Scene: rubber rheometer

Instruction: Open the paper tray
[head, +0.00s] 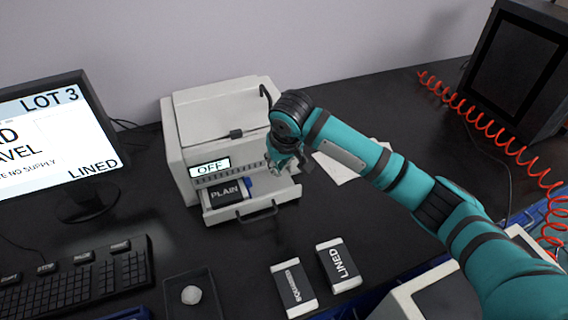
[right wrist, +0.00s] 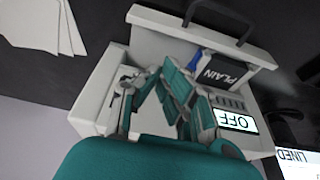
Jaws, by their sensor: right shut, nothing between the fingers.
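The white printer (head: 215,125) stands at the back of the black desk, its display (head: 210,167) reading OFF. Its paper tray (head: 287,192) sticks out at the front, with a dark handle (head: 257,213) on its front face. A dark pack marked PLAIN (head: 225,193) lies in the left part of the tray, with a small blue part beside it. The right wrist view shows the tray front (right wrist: 190,38) and the pack (right wrist: 222,73) too. My right gripper (head: 290,172) is shut and empty, over the right part of the tray, apart from the handle. My left gripper is out of view.
Packs marked LINED (head: 340,265) and another (head: 294,288) lie in front of the printer. A small dark tray (head: 172,306) holds a pale lump. A monitor (head: 50,140) and keyboard (head: 75,285) are at left. White sheets (head: 350,165) lie behind my right arm. A red coiled hose hangs at right.

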